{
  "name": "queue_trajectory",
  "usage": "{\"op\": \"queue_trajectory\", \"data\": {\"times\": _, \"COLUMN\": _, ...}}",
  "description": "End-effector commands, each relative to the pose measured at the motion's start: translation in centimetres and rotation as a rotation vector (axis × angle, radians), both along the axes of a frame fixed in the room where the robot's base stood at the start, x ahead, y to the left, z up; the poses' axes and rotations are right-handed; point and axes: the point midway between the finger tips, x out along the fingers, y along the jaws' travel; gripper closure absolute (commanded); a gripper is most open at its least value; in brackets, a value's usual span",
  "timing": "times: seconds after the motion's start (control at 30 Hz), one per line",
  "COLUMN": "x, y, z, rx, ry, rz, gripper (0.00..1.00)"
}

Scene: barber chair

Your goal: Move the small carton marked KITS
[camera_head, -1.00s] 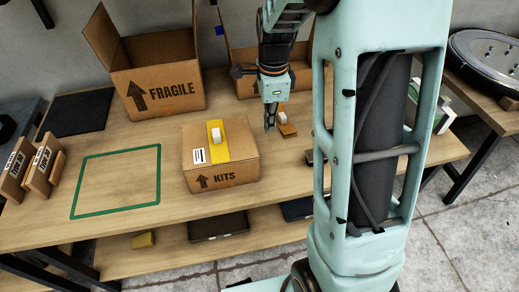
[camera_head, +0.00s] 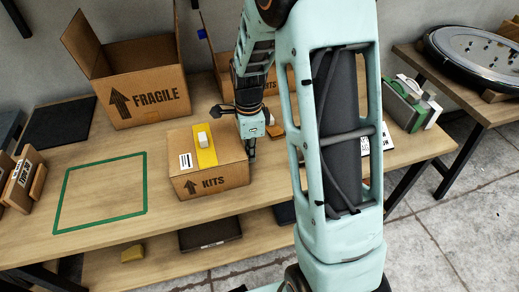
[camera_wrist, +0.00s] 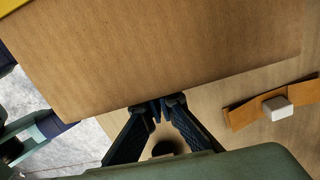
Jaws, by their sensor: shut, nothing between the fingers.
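The small closed carton marked KITS (camera_head: 208,180) sits upright on the wooden table, with a yellow strip and a white block on its top. My gripper (camera_head: 251,157) points down just beside the carton's right side, with its fingers together and empty. In the wrist view the fingertips (camera_wrist: 162,104) are close to the carton's side (camera_wrist: 150,50); I cannot tell whether they touch it. A green taped rectangle (camera_head: 148,180) lies on the table to the left of the carton.
A big open FRAGILE box (camera_head: 150,100) stands behind the carton. Another open box (camera_head: 222,64) is behind my arm. A small brown piece with a white block (camera_wrist: 276,108) lies right of my gripper. The taped area is empty.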

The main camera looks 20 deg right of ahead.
Motion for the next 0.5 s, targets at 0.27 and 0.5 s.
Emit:
{"op": "queue_trajectory", "data": {"times": 0.27, "x": 0.05, "y": 0.73, "z": 0.03, "rx": -0.001, "ry": 0.0, "rz": -0.001, "gripper": 1.0}}
{"op": "queue_trajectory", "data": {"times": 0.5, "x": 0.06, "y": 0.91, "z": 0.05, "rx": 0.0, "ry": 0.0, "rz": 0.0, "gripper": 1.0}}
